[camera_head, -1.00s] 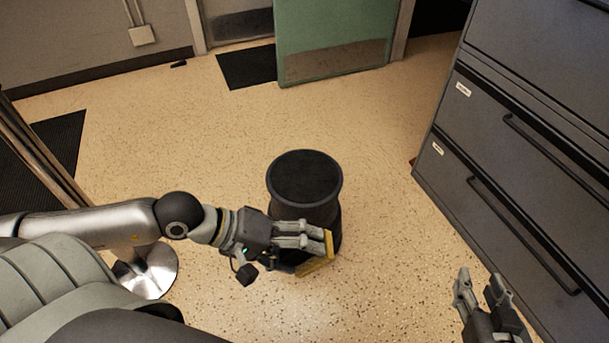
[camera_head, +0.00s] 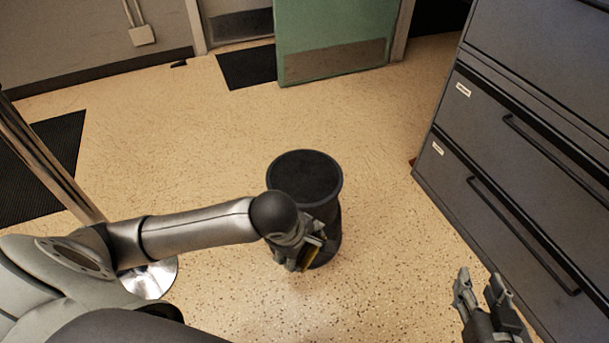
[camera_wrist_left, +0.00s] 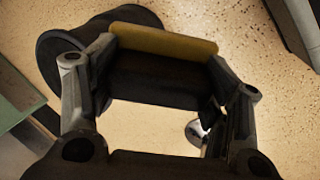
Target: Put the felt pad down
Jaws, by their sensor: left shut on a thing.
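My right gripper (camera_head: 481,287) is open and empty at the lower right.
A grey filing cabinet (camera_head: 480,175) with drawer handles stands at the right, close to my right gripper. A metal pole (camera_head: 45,150) with a round base is at the left. A green door (camera_head: 335,40) and dark mat (camera_head: 247,67) are at the back. Speckled floor around the stool is clear.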

